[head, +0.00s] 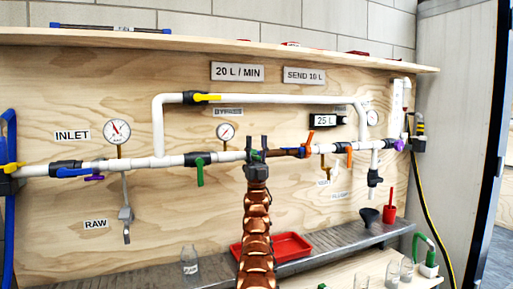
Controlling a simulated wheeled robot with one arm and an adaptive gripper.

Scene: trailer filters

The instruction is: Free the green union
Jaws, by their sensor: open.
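A small green piece (257,156), likely the green union, shows on the white pipe run at the middle of the board. My gripper (257,143) is in front of the pipe here, at the top of my copper-coloured arm. Its two dark fingers point up and stand apart, open, with the green piece seen between and just below their tips. I cannot tell whether the fingers touch it. My gripper and arm hide part of the pipe and the green piece.
Left of my gripper hangs a green valve handle (200,174); right of it are a brown pipe section (285,152) and an orange handle (309,143). The bypass pipe (260,97) runs above.

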